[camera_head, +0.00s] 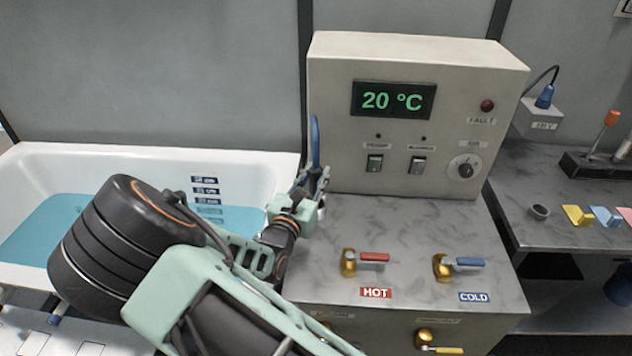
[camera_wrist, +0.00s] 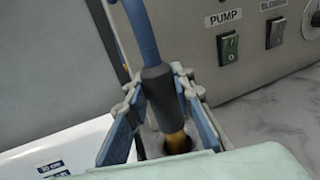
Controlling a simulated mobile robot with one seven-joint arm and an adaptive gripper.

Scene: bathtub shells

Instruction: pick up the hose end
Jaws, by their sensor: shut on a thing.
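The hose end is a black sleeve (camera_wrist: 158,84) with a brass tip (camera_wrist: 177,142), in the middle of the wrist view. A blue hose (camera_wrist: 142,35) runs up from it, and its loop (camera_head: 315,140) shows beside the control box in the head view. My gripper (camera_head: 318,180) has its fingers on both sides of the black sleeve and is shut on it. The sleeve is slightly tilted in the wrist view. The brass tip points down at a dark round opening; I cannot tell whether it sits inside. In the head view my gripper mostly hides the hose end.
The control box (camera_head: 420,60) stands just right of my gripper. The white tub (camera_head: 100,152) with blue water lies left. Hot (camera_head: 375,257) and cold (camera_head: 468,262) valve handles rise from the grey counter (camera_head: 420,222). A side bench (camera_head: 590,175) holds small items.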

